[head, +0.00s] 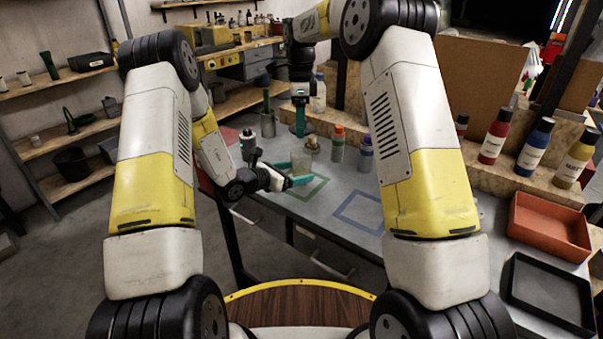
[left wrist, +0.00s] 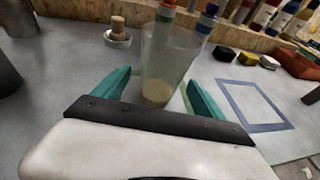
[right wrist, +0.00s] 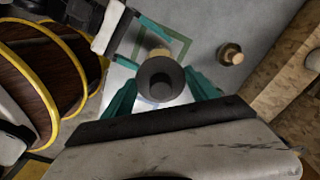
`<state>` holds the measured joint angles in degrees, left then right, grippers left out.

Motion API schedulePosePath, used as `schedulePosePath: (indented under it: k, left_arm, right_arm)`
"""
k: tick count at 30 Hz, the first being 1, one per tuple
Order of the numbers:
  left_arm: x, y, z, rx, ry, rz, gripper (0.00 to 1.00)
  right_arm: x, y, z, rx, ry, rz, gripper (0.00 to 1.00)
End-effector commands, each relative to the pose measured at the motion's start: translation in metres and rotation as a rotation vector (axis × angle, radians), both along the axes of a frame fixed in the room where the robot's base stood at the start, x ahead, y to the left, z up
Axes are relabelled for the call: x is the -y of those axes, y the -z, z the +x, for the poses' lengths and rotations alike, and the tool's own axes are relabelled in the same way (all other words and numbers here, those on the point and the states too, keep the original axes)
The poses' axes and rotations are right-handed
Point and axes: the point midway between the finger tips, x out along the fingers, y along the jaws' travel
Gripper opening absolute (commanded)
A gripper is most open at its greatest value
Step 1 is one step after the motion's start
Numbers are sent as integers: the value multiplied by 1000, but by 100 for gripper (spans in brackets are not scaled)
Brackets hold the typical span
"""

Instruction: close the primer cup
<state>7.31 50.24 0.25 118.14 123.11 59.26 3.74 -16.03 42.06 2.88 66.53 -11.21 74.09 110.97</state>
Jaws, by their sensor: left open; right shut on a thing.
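The clear primer cup (head: 300,161) stands upright on the grey bench with a pale layer at its bottom. In the left wrist view the cup (left wrist: 168,62) is between the spread teal fingers of my left gripper (left wrist: 155,95). That gripper (head: 289,176) is low beside the cup. My right gripper (head: 300,117) is above and behind the cup in the head view. In the right wrist view that gripper (right wrist: 162,84) is shut on a dark round piece with a knob (right wrist: 160,78), apparently a lid. The piece hides most of what lies under it and is unclear in the head view.
Capped bottles (head: 338,146) stand behind the cup. A wooden peg in a small dish (left wrist: 118,36) is nearby. A green outline (head: 312,190) and a blue outline (head: 358,211) mark the bench. Red (head: 549,228) and black (head: 547,291) trays sit at right.

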Motion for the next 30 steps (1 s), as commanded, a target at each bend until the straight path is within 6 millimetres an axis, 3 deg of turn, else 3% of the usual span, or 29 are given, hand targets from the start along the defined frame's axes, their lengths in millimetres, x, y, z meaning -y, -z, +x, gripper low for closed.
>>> schedulePosePath:
  k: [7,18,30]
  left_arm:
    - [18,8,16,0,1,0,81]
    - [20,8,18,0,0,0,79]
    - [20,8,18,0,0,0,1]
  right_arm:
    - [0,0,0,0,0,0,24]
    - [0,0,0,0,0,0,24]
    - [0,0,0,0,0,0,24]
